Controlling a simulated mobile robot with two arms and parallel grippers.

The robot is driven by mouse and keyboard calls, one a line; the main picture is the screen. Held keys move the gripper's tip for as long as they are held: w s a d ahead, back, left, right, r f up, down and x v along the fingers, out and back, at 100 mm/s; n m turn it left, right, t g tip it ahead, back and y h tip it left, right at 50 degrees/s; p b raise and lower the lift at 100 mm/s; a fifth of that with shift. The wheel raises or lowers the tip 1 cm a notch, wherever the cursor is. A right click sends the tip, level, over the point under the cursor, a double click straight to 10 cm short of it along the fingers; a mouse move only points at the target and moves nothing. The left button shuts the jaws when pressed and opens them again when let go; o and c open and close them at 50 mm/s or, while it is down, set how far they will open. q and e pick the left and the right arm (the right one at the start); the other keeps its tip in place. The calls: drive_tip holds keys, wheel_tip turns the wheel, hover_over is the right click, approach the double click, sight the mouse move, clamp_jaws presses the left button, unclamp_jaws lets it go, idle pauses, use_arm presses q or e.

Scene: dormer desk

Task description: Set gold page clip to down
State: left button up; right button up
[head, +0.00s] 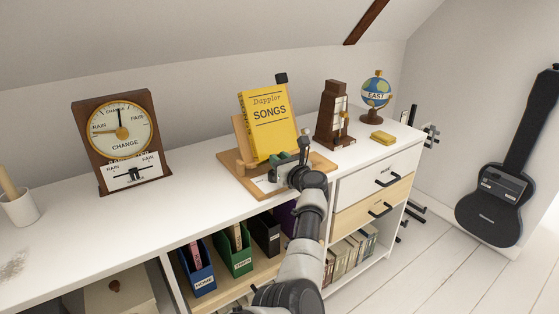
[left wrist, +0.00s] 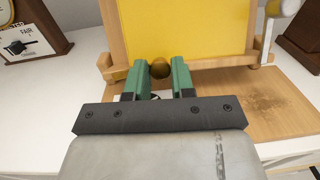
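The book leans on a wooden stand (head: 236,172). My right gripper is not in view.
A brown dial device (head: 122,134) stands left of the stand. A metronome-like wooden device (head: 332,115), a globe (head: 376,92) and a gold block (head: 383,138) stand to its right. The white desk top (head: 195,165) is clear between the dial device and the stand.

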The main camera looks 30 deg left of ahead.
use_arm(q)
clamp_jaws()
drive_tip(key=shift+d+f+m+t, duration=0.1)
drive_tip(key=shift+m+t, duration=0.2)
drive_tip(key=shift+m, duration=0.2)
drive_tip(key=shift+s+f+m+h+p, duration=0.1)
drive_tip(key=shift+f+m+h+p, duration=0.1)
drive_tip(key=shift+m+h+p, duration=0.3)
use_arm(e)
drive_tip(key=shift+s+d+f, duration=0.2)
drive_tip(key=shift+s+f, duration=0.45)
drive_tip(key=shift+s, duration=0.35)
use_arm(q)
drive_tip(key=o, duration=0.5)
unclamp_jaws()
